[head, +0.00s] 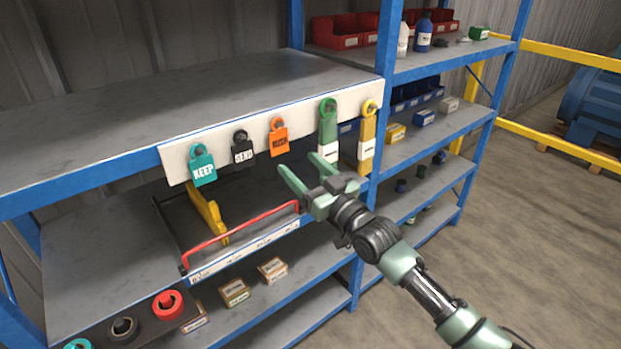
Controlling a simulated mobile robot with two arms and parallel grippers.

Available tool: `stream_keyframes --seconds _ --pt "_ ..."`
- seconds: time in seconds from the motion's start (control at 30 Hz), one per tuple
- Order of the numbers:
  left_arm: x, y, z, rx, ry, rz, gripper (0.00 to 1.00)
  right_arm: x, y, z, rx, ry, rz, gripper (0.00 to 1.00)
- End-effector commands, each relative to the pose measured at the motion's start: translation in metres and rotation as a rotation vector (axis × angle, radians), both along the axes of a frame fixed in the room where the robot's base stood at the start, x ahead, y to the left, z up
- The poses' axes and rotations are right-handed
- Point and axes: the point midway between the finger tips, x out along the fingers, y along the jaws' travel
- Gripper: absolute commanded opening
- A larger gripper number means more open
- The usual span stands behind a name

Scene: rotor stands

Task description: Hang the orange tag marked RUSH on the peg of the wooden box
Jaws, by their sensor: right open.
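The orange tag (278,143) hangs by its ring on the white strip (225,141) along the shelf's front edge, right of a black tag marked SEND (242,151) and a teal tag marked KEEP (203,169). Its dark lettering is small and hard to read. My right gripper (305,173) is open and empty, its fingers pointing up and left, below and a little right of the orange tag, apart from it in the picture. I cannot make out a wooden box with a peg. My left gripper is out of view.
A green tag (328,128) and a yellow tag (367,137) hang farther right. Below the strip is a frame with a red rail (240,236) and a yellow bracket (209,216). Small cartons (272,268) and tape rolls (168,304) lie lower. The upper shelf top (190,100) is clear.

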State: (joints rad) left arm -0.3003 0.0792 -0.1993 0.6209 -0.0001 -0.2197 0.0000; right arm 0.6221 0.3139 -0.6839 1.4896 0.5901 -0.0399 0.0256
Motion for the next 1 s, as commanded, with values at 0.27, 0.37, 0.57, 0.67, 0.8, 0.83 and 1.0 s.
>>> stream_keyframes --seconds 0.27,0.37,0.57,0.67,0.8,0.83,1.0 --pt "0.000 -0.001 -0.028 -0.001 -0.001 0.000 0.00 0.033 0.024 0.004 0.001 -0.001 0.000 0.65" --pt "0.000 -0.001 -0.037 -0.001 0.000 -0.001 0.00 0.042 0.031 0.006 0.000 -0.001 0.000 0.65" --pt "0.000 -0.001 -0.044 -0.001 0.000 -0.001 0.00 0.053 0.038 0.010 0.000 0.000 -0.001 0.65" --pt "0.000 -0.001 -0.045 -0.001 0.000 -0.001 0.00 0.055 0.039 0.012 0.000 0.000 -0.001 0.65" --pt "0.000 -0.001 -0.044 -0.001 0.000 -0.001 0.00 0.055 0.039 0.013 0.000 0.000 -0.001 0.65" --pt "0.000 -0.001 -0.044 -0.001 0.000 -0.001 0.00 0.055 0.039 0.013 0.000 0.000 -0.001 0.65" --pt "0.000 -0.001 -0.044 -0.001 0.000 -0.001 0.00 0.055 0.039 0.013 0.000 0.001 -0.001 0.40"
